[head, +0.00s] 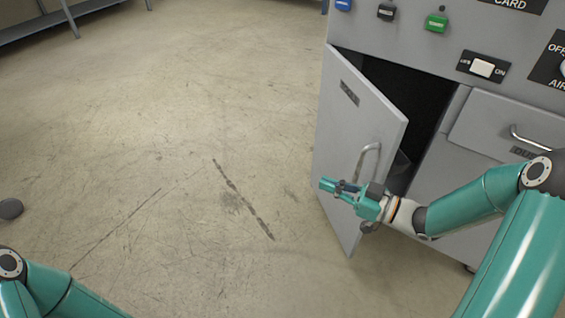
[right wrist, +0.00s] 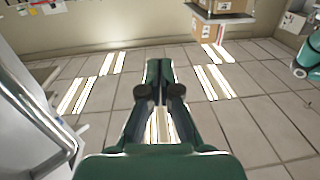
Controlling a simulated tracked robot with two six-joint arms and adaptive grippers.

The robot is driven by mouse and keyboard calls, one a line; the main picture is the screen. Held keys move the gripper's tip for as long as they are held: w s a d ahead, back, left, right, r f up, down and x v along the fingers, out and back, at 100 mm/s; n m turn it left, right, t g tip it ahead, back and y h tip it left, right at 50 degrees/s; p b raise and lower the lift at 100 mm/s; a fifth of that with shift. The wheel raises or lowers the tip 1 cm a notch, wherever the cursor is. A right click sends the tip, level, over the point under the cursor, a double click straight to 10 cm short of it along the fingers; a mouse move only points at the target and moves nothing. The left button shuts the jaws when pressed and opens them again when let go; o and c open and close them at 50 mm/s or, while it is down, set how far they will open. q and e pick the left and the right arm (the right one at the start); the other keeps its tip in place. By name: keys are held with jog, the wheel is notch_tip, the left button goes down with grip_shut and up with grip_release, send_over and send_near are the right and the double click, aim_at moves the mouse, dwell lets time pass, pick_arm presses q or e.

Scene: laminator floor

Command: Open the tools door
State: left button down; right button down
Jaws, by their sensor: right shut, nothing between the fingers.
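The tools door (head: 352,120) is a grey panel on the front of a grey machine. It stands partly open, swung out to the left, with a dark gap behind its right edge. Its curved metal handle (head: 366,160) is on the outer face near the free edge. My right gripper (head: 326,185) is shut and empty, in front of the door's lower part just below the handle. In the right wrist view the fingers (right wrist: 160,95) are together, and the handle (right wrist: 45,115) runs along the left side, apart from them. My left gripper is out of view; only its arm shows at bottom left.
A second grey door with a handle (head: 528,138) is to the right on the machine. Buttons and a switch (head: 482,68) sit above. The scuffed floor (head: 170,150) left of the door is clear. A shelf (head: 60,22) stands at the back left.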

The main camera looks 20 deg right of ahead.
jog(key=b+x, duration=0.2)
jog(key=x, duration=1.1)
jog(key=shift+a+r+n+y, duration=0.3)
jog(key=shift+a+r+n, duration=0.1)
jog(key=shift+a+r, duration=0.1)
jog(key=shift+s+d, duration=0.15)
jog(key=shift+s, duration=0.05)
dwell(0.7)
